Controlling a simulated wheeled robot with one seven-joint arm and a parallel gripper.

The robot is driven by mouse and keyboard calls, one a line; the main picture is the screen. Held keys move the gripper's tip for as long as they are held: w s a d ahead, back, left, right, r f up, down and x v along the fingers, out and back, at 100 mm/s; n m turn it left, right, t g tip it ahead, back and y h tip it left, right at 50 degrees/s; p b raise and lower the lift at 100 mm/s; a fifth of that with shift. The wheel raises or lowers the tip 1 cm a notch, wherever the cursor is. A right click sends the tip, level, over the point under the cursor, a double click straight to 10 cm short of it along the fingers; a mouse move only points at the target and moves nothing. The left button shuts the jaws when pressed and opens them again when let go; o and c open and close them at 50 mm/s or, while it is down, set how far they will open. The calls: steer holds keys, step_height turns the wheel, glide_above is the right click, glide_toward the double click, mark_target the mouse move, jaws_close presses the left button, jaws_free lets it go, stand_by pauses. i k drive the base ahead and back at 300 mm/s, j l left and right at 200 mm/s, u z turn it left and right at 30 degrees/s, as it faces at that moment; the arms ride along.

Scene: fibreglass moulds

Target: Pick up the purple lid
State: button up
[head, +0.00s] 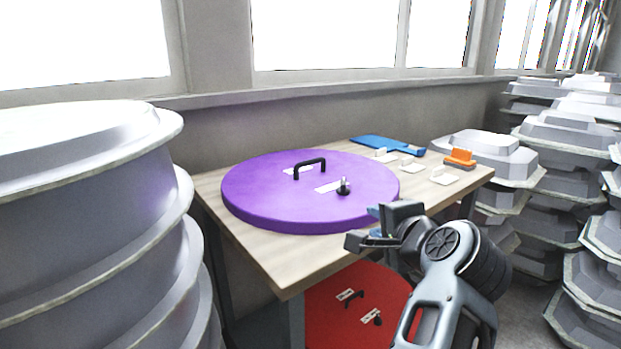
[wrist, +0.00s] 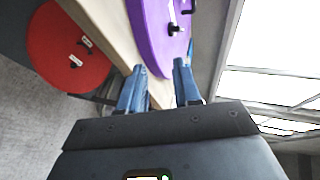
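The purple lid (head: 270,205) is a large round disc lying flat on the wooden table. It has a black arched handle (head: 309,167) and a small black knob (head: 343,187) on top. My gripper (head: 370,226) is at the table's front right edge, beside the lid's near right rim. In the wrist view, the purple lid (wrist: 150,40) lies ahead of my gripper (wrist: 158,82), whose two blue fingers are spread apart with nothing between them. Whether a finger touches the rim cannot be told.
A red lid (head: 345,320) with a black handle is low beneath the table (head: 262,262). A blue tool (head: 388,145), small white pieces and an orange item (head: 459,158) lie at the table's back right. Stacked grey moulds (head: 90,220) crowd the left; more moulds (head: 565,150) stand right.

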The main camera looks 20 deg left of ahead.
mark_target(293, 192)
steer(key=i+j, duration=0.75)
steer(key=i, duration=0.1)
